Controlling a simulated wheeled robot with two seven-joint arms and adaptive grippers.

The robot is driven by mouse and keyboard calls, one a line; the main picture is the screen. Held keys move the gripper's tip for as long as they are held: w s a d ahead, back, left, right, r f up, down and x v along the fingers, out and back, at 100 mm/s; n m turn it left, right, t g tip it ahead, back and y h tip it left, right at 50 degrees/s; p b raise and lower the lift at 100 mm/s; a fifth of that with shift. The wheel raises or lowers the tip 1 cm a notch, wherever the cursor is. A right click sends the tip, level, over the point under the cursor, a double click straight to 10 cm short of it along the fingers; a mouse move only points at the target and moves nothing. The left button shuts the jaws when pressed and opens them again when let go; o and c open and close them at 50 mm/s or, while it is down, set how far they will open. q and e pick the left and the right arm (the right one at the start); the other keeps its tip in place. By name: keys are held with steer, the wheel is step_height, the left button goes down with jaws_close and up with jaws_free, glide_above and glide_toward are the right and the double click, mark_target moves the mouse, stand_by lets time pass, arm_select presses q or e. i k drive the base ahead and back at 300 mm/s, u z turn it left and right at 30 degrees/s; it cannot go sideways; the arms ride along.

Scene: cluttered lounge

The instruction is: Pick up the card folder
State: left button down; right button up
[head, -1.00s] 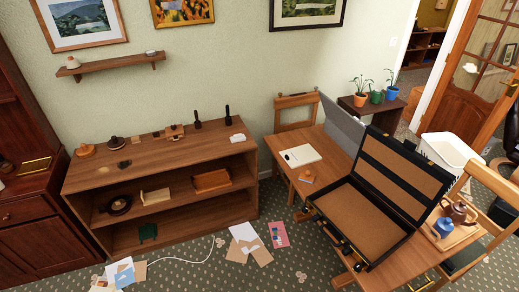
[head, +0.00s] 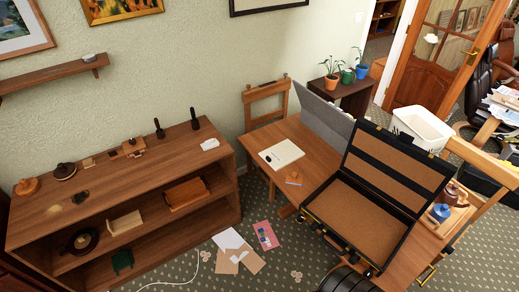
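Tan card pieces (head: 250,262) lie flat on the patterned carpet, beside a white sheet (head: 228,239) and a pink printed sheet (head: 265,235), between the low shelf unit and the desk. One tan piece looks like a card folder, but I cannot tell for certain. An orange-brown flat item (head: 186,193) lies on the shelf unit's middle shelf; its kind is unclear. Neither of my grippers can be made out in the head view.
The low wooden shelf unit (head: 150,160) stands left. The wooden desk (head: 310,170) holds an open black briefcase (head: 352,215) and a notepad (head: 281,154). A black rounded thing (head: 345,281), unclear, is at the bottom edge. A white cable (head: 175,283) crosses the carpet.

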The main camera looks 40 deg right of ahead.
mark_target(278, 156)
steer(key=z, duration=0.15)
steer(key=i, duration=0.75)
steer(key=z, duration=0.9)
steer(key=i, duration=0.65)
steer(key=z, duration=0.6)
